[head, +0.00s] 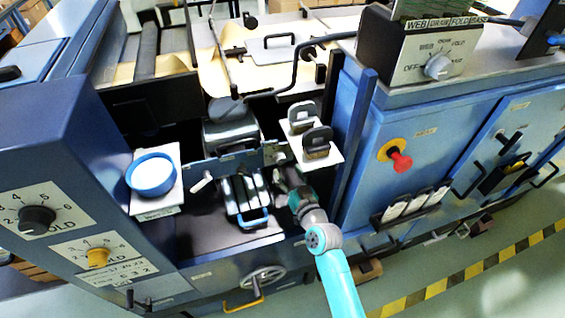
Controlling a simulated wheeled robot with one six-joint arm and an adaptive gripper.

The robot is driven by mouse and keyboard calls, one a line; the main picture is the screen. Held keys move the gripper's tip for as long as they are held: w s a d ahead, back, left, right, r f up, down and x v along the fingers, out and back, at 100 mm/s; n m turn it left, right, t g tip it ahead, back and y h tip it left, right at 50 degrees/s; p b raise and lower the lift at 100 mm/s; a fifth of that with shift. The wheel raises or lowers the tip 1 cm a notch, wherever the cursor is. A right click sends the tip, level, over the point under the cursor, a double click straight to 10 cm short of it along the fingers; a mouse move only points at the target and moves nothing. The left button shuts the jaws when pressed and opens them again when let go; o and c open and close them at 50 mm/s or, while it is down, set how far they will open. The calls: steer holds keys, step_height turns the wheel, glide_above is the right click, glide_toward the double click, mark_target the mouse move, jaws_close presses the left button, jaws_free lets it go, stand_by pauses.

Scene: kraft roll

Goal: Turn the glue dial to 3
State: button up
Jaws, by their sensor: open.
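No dial carries a label that I can clearly read as glue. On the blue cabinet at the left, a black knob (38,219) sits on a white plate with a number scale, its label partly legible as "OLD". Below it, a yellow knob (98,256) sits on a second numbered plate, also ending in "OLD". Which numbers the knobs point to is too small to tell. My gripper (281,188) is open in the middle of the machine, beside the block with black bars and a blue handle. It is well to the right of both knobs and apart from them.
A grey selector (438,67) and a red-and-yellow button (398,158) are at the right. A handwheel (262,280) is below. Open floor lies at the lower right.

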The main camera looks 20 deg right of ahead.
mark_target(282, 162)
steer(key=shift+w+a, duration=0.15)
steer(key=shift+w, duration=2.25)
steer(key=c, duration=1.1)
